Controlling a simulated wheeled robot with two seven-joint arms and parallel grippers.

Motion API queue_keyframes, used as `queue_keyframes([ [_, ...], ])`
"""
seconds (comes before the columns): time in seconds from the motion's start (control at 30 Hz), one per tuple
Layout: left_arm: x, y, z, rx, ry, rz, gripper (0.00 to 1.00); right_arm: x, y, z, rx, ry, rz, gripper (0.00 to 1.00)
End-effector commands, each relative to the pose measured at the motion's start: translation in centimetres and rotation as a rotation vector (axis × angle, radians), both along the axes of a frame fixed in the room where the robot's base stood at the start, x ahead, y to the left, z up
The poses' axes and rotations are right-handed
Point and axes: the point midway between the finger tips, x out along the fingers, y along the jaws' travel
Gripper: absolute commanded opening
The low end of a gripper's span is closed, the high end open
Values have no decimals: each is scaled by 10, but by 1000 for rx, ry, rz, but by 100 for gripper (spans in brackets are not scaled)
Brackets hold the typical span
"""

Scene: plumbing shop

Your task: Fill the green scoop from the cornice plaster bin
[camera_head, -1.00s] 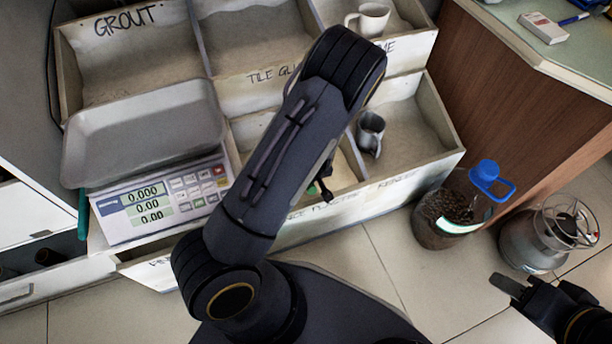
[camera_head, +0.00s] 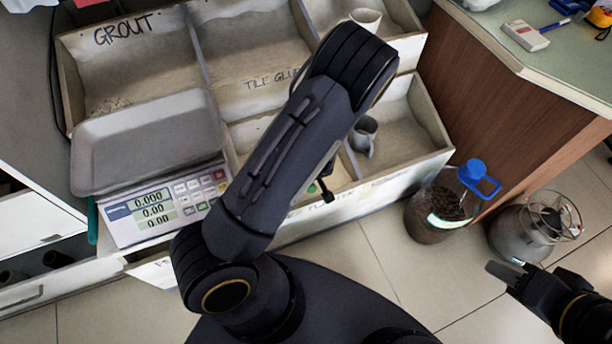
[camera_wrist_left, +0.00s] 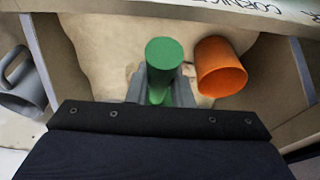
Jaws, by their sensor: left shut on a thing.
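The green scoop (camera_wrist_left: 163,54) shows in the left wrist view as a green round-ended piece between the fingers of my left gripper (camera_wrist_left: 160,86), which is shut on it. It is over the pale powder (camera_wrist_left: 110,45) of the cornice plaster bin; how deep the scoop sits is hidden. In the head view my left arm hides most of that bin and my left gripper; only a small bit of green (camera_head: 312,188) shows beside the arm. My right gripper (camera_head: 506,274) is at the lower right over the floor, and its opening is unclear.
An orange cup (camera_wrist_left: 220,68) lies in the same bin right of the scoop. A grey mug (camera_head: 364,136) is in the neighbouring bin. A scale (camera_head: 165,212) with a grey tray (camera_head: 148,140) stands left. A blue-lidded jar (camera_head: 435,214) and metal canister (camera_head: 522,236) stand on the floor.

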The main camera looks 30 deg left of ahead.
Motion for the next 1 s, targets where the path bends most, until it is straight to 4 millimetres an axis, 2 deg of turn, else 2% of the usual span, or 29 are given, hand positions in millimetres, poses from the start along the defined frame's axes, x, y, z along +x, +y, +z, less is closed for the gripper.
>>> queue_keyframes([
  [0.03, -1, -1, 6, -1, 0, 0, 0, 0, 0, 6, 0, 0, 0, 36],
  [1.0, -18, -21, 57, -23, 18, 1, 0, 0, 0, 54, 0, 0, 0, 36],
])
